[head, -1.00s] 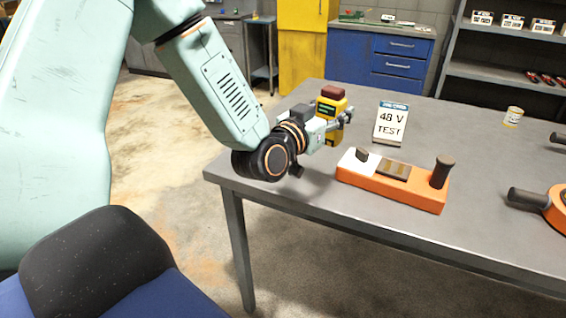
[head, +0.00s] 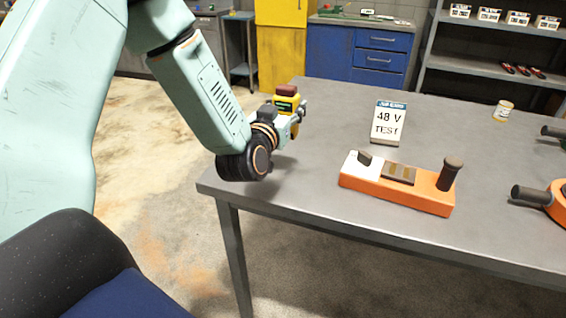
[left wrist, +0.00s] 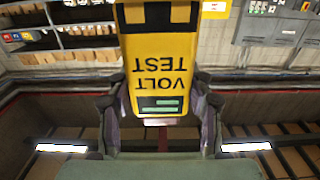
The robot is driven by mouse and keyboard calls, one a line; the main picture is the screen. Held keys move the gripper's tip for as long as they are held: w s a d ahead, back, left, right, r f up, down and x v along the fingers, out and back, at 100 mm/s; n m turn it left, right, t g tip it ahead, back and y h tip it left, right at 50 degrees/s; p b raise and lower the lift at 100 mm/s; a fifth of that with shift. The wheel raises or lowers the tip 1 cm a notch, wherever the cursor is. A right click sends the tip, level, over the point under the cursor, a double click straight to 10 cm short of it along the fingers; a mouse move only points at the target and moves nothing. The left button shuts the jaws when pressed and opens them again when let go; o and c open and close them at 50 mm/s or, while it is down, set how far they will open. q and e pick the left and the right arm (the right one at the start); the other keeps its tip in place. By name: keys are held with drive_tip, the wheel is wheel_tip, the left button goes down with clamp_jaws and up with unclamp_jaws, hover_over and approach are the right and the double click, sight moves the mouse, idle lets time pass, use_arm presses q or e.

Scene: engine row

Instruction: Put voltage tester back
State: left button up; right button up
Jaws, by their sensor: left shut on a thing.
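The voltage tester (head: 287,101) is yellow with a dark red top and a small dark screen. My left gripper (head: 296,117) is shut on it and holds it upright near the table's left end. In the left wrist view the tester (left wrist: 160,60) fills the upper middle, its "VOLT TEST" lettering upside down, between the two fingers of the gripper (left wrist: 160,100). My right gripper is not in view.
The table's left part is mostly clear. Blue drawers (head: 382,60) stand behind.

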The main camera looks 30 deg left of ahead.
use_arm(q)
drive_tip(key=f, duration=0.2)
drive_tip(key=d+f+b, duration=0.1)
drive_tip(key=f, duration=0.1)
drive_tip(key=shift+w+f, duration=0.15)
drive_tip(key=shift+f, duration=0.2)
drive_tip(key=shift+a+f, duration=0.3)
drive_tip(key=shift+f, duration=0.3)
wheel_tip(320, 180, down, 4)
drive_tip(key=shift+r+b, duration=0.25)
drive_tip(key=shift+b, duration=0.35)
drive_tip(key=shift+d, duration=0.1)
drive_tip(key=shift+d+f, duration=0.1)
drive_tip(key=shift+f, duration=0.15)
drive_tip(key=shift+s+b, duration=0.2)
drive_tip(key=shift+b, duration=0.1)
drive_tip(key=shift+s, duration=0.1)
